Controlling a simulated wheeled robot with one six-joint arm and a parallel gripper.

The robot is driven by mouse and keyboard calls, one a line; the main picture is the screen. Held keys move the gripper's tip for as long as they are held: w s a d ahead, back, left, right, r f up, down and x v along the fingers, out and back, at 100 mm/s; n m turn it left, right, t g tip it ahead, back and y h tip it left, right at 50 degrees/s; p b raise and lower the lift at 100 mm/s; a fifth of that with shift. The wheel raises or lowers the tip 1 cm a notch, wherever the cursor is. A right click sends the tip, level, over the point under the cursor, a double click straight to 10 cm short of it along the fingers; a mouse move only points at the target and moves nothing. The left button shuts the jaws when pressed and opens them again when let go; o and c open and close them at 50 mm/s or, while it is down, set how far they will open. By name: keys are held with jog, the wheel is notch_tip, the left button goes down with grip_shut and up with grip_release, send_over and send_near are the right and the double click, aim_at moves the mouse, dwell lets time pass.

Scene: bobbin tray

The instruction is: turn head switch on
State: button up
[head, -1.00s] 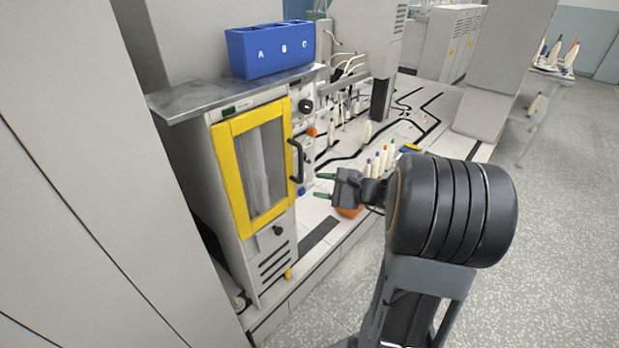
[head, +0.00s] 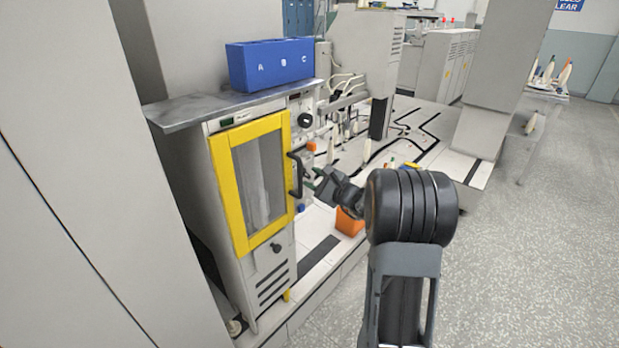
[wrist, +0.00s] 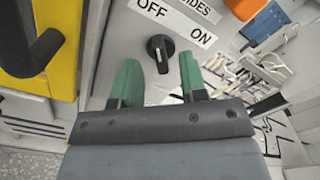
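In the wrist view a black rotary switch (wrist: 160,50) sits on a light panel below OFF and ON labels. Its grip stands close to upright, slightly tilted; I cannot tell which setting it marks. A cut-off plate above ends in "IDES", so I cannot confirm a "head" name. My gripper (wrist: 160,82) is open and empty, green fingertips on either side below the switch, which shows beyond them, seemingly untouched. In the head view my gripper (head: 320,182) is right of the cabinet's door handle. A round black knob (head: 305,119) sits higher on the panel there.
The yellow-framed cabinet door (head: 252,180) has a black handle (head: 296,175), close on the left in the wrist view (wrist: 35,50). A blue A-B-C box (head: 270,66) stands on the metal shelf (head: 180,113). An orange box (head: 349,222) lies below my gripper.

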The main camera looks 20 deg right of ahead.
jog(key=shift+x, duration=1.05)
grip_shut()
